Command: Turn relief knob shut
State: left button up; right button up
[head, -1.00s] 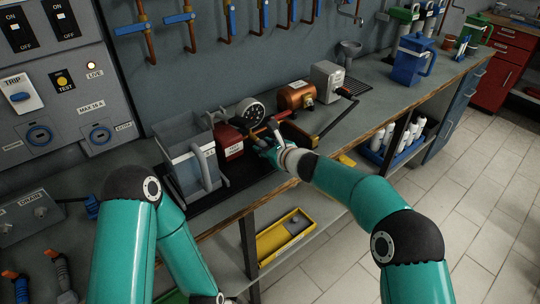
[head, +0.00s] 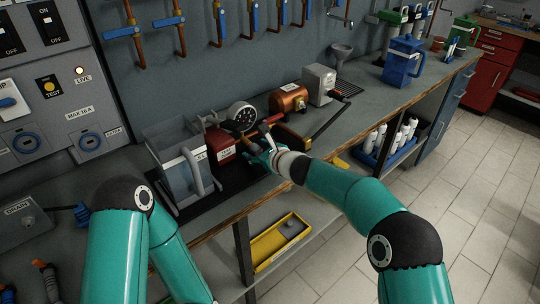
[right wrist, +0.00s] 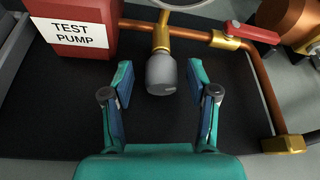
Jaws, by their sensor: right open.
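My right gripper (right wrist: 158,82) is open, with one finger on each side of the knob and a gap showing on both sides. In the head view my right gripper (head: 262,152) is at the pump (head: 222,145), and the knob is hidden there. My left arm shows, but its gripper is out of the picture.
A copper pipe (right wrist: 262,90) with a red-handled valve (right wrist: 252,32) runs right of the knob. A round gauge (head: 242,115) stands above the pump. A clear tank (head: 180,165) is left of it. A copper cylinder (head: 288,98) stands right on the bench.

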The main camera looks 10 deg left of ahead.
jog(key=v, duration=1.1)
jog(key=shift+s+d+r, duration=0.1)
jog(key=shift+s+d, duration=0.1)
jog(key=shift+d, duration=0.05)
